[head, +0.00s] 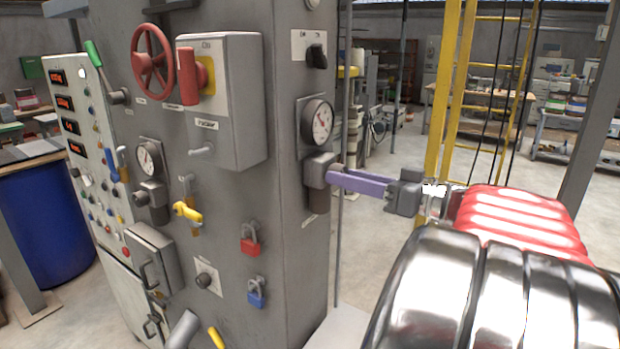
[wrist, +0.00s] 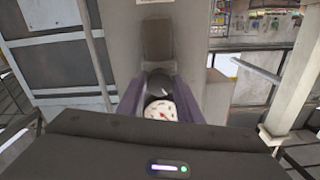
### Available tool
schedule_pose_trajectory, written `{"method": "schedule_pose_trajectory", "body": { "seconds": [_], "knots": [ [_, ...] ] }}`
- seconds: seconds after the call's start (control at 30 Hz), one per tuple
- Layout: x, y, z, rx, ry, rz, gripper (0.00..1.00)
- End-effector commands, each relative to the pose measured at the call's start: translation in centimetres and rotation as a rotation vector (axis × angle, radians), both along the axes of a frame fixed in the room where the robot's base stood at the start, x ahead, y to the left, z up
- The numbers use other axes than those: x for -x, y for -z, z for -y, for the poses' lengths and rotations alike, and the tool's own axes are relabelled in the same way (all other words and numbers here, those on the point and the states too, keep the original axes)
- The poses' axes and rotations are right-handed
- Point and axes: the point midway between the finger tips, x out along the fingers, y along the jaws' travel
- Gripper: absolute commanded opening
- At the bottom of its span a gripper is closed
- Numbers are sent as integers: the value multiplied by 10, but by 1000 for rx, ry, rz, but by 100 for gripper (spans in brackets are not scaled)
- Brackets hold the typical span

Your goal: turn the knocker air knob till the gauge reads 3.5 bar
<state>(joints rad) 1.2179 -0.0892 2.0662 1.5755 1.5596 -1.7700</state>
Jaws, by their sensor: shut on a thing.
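A round gauge (head: 318,124) with a white face and red needle sits on the right side of the grey cabinet. Its numbers are too small to read. Below it is a grey regulator body (head: 316,172), with its knob (head: 335,172) facing right. My gripper (head: 340,179) reaches in from the right with its purple fingers shut on the knob. In the wrist view, my gripper (wrist: 158,84) has a finger on each side of the dark round knob (wrist: 157,86). The gauge face (wrist: 163,113) shows partly there, cut off below by my gripper's dark body.
A black switch (head: 316,56) sits above the gauge. The cabinet's front carries a second gauge (head: 148,158), a red handwheel (head: 152,61), a grey switch box (head: 236,110), a yellow-handled valve (head: 187,212) and red and blue padlocks (head: 250,240). A yellow ladder (head: 457,90) stands behind my arm.

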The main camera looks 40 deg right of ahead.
Motion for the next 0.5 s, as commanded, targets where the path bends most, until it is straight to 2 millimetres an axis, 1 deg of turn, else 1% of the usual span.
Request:
{"method": "schedule_pose_trajectory", "body": {
  "seconds": [0.03,0.17,0.5],
  "knots": [
    [0,0,0,0,0,0,19],
    [0,0,0,0,0,0,10],
    [0,0,0,-53,-1,-19,10]
  ]
}}
